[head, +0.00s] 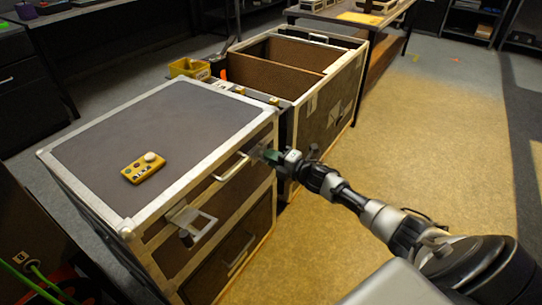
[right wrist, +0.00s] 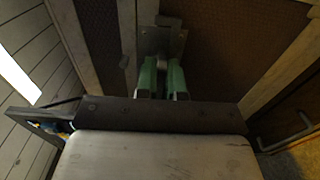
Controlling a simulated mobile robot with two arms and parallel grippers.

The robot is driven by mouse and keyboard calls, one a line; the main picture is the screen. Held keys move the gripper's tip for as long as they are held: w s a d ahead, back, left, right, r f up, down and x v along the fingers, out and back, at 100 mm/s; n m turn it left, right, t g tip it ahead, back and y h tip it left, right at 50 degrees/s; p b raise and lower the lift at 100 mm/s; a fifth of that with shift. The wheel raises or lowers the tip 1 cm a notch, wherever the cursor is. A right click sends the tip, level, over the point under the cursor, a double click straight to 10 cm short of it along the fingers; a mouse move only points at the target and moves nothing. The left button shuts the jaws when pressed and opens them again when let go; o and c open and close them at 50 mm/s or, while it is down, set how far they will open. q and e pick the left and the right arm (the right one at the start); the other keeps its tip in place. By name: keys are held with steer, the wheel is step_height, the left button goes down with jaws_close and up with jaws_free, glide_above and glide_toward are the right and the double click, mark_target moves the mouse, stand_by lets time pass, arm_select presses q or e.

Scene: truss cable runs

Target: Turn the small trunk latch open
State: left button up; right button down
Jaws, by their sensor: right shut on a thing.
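The small trunk (head: 120,130) is a closed case with a dark top and pale metal edging. A metal latch (head: 190,222) with a square loop shows at the near end of its front side. My right gripper (head: 270,156) is at the far end of that front side, its green fingers shut on another latch. In the right wrist view the green fingers (right wrist: 163,80) are around the lower part of this latch (right wrist: 160,40), whose plate sits on the brown panel. The fingers hide the gripped part. My left gripper is not in view.
A yellow control box (head: 143,168) lies on the small trunk's top. A metal handle (head: 231,167) is on its front side. An open large trunk (head: 328,110) stands just behind, with a yellow bin (head: 190,68) beside it. The floor (head: 440,150) to the right is clear.

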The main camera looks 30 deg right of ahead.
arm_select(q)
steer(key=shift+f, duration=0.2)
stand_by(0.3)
arm_select(e)
steer(key=c, duration=1.2)
jaws_free()
steer(key=shift+c, duration=0.2)
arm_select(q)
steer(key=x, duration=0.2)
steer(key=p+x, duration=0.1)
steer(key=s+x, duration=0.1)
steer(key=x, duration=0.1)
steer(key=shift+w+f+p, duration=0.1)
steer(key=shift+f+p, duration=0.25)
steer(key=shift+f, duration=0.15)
arm_select(e)
steer(key=v, duration=1)
steer(key=shift+s+d, duration=0.15)
steer(key=shift+s, duration=0.25)
